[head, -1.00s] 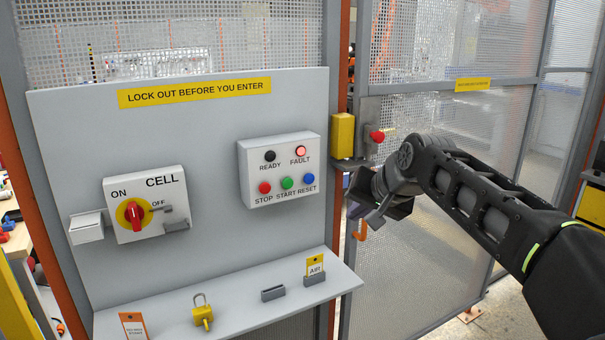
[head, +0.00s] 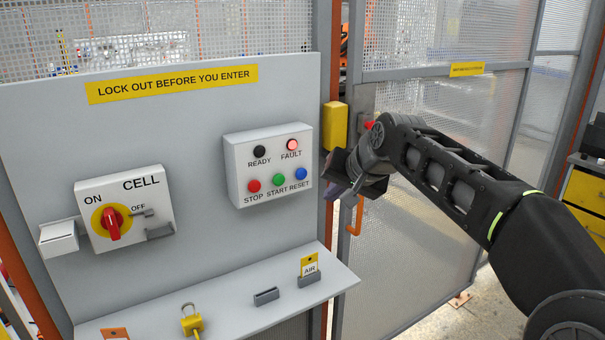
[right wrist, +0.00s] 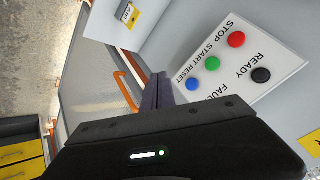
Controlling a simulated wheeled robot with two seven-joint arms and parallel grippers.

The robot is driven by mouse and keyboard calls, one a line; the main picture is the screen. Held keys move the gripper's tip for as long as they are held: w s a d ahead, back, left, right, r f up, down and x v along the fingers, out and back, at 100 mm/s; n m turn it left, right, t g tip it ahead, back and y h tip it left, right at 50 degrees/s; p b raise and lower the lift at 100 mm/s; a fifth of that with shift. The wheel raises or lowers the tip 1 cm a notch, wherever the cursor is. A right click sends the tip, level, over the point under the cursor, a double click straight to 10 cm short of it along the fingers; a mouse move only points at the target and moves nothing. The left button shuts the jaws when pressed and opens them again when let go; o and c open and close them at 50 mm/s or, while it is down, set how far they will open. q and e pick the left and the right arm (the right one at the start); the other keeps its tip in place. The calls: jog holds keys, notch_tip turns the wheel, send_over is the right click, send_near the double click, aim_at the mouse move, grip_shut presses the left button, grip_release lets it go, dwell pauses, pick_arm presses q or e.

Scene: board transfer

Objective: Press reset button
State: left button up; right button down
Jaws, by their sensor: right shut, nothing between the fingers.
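The blue RESET button (head: 301,174) is at the lower right of the white control box (head: 235,187), beside the green START button (head: 278,180) and the red STOP button (head: 254,186). The FAULT lamp (head: 292,145) glows red and the READY lamp (head: 260,151) is dark. My right gripper (head: 331,188) is just right of the box, apart from the blue button. In the right wrist view its shut, empty fingers (right wrist: 158,90) point toward the panel, with the blue button (right wrist: 193,84) close beside them. My left gripper is not in view.
A yellow box (head: 335,126) and a red knob (head: 369,125) are near my right wrist. An orange handle (head: 356,215) is on the mesh door. A shelf (head: 230,308) below holds a yellow padlock (head: 191,320) and an AIR tag (head: 309,266). The red switch (head: 112,223) is at left.

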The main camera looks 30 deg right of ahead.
aim_at(301, 174)
jog(key=w+p, duration=0.4)
jog(key=w, duration=0.4)
jog(key=shift+d, duration=0.1)
dwell(1.9)
jog(key=shift+w, duration=0.35)
jog(key=shift+w+p, duration=0.45)
jog(key=shift+p, duration=0.05)
dwell(0.6)
jog(key=shift+s, duration=0.15)
jog(key=shift+s+b, duration=0.6)
jog(key=shift+s, duration=0.1)
jog(key=shift+s, duration=0.15)
